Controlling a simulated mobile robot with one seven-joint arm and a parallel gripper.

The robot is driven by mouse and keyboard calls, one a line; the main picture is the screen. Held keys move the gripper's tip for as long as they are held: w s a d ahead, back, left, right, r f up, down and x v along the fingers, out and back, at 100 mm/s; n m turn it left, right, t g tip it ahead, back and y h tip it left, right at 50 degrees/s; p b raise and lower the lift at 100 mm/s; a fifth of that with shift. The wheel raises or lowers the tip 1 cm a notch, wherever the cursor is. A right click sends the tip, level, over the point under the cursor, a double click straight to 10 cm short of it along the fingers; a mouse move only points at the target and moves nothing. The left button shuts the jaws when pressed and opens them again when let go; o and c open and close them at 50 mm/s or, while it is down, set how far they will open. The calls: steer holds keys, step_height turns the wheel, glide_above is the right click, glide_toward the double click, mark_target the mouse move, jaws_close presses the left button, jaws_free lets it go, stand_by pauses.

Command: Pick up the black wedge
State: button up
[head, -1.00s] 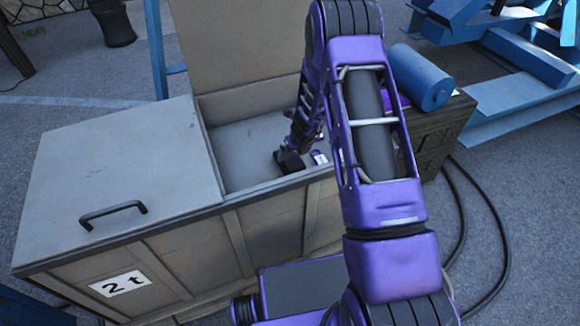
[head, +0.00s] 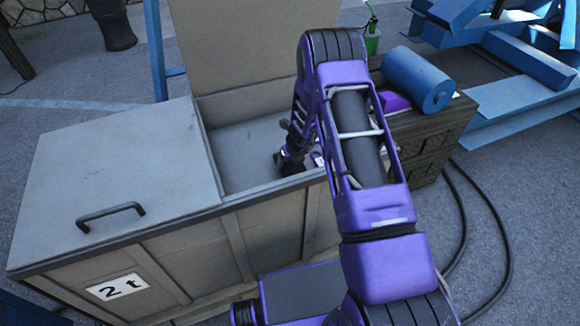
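My gripper (head: 287,163) is small and dark in the head view, inside the open right part of the grey chest (head: 130,160), close to its front wall. My purple arm covers the right end of the chest's opening. I cannot make out the black wedge for certain. The dark shape at the gripper's end blends with the fingers, so I cannot tell whether a wedge is there. Whether the fingers are open or shut does not show.
The chest's left lid is closed, with a dark handle (head: 111,213); its right lid (head: 240,45) stands raised. A dark wooden crate (head: 432,130) at right bears a blue cylinder (head: 418,79) and a purple object (head: 394,101). A green bottle (head: 371,42) stands behind. Black cable (head: 507,235) lies on the floor.

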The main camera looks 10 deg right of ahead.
jaws_close()
step_height(320, 180, up, 10)
steer(key=p, duration=0.3)
steer(key=shift+r, duration=0.1)
stand_by(0.3)
